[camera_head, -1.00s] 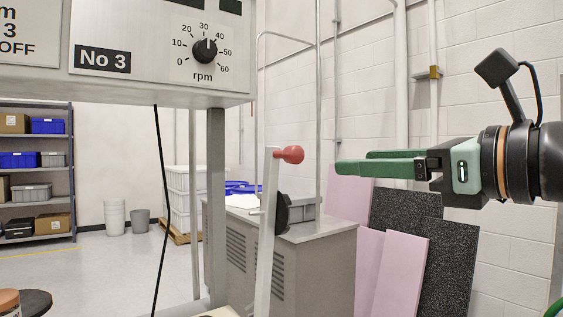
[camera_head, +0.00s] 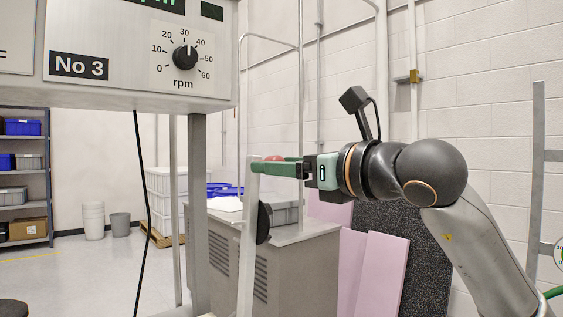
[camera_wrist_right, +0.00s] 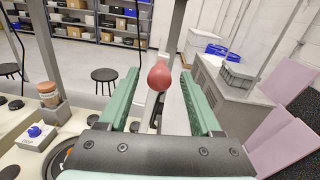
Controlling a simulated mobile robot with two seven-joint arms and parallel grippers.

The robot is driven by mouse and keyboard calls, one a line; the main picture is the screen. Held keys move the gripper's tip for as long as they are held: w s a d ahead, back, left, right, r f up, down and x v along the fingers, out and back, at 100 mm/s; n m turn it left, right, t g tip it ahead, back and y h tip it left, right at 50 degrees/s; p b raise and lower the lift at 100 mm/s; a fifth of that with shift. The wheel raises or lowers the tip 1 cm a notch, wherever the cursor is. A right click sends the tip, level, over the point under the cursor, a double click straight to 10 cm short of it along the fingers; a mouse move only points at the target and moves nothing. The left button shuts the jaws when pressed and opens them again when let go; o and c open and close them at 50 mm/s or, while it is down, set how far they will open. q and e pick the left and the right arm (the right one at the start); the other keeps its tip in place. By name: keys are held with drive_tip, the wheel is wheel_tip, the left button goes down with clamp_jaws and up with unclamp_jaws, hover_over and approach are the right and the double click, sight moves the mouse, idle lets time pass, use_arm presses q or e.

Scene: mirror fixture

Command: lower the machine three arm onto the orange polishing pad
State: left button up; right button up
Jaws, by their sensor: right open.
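The machine three arm (camera_head: 246,245) is a pale upright bar, raised and slightly tilted, with a red ball knob (camera_head: 273,158) at its top and a black disc on its side. My right gripper (camera_head: 268,167) has its green fingers at knob height, partly covering the knob. In the right wrist view the red knob (camera_wrist_right: 159,76) lies between the two open fingers (camera_wrist_right: 161,90), with gaps on both sides. I cannot clearly make out the orange polishing pad; a dark round part with an orange-brown edge (camera_wrist_right: 60,158) shows at lower left there. My left gripper is not in view.
The No 3 control box (camera_head: 130,50) with its rpm dial hangs at upper left. A grey cabinet (camera_head: 290,260) stands behind the arm, with pink panels (camera_head: 375,275) to its right. A blue-knobbed white box (camera_wrist_right: 35,135) sits on the worktop.

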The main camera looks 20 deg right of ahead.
drive_tip(key=shift+w, duration=0.1)
clamp_jaws()
idle(0.5)
idle(0.9)
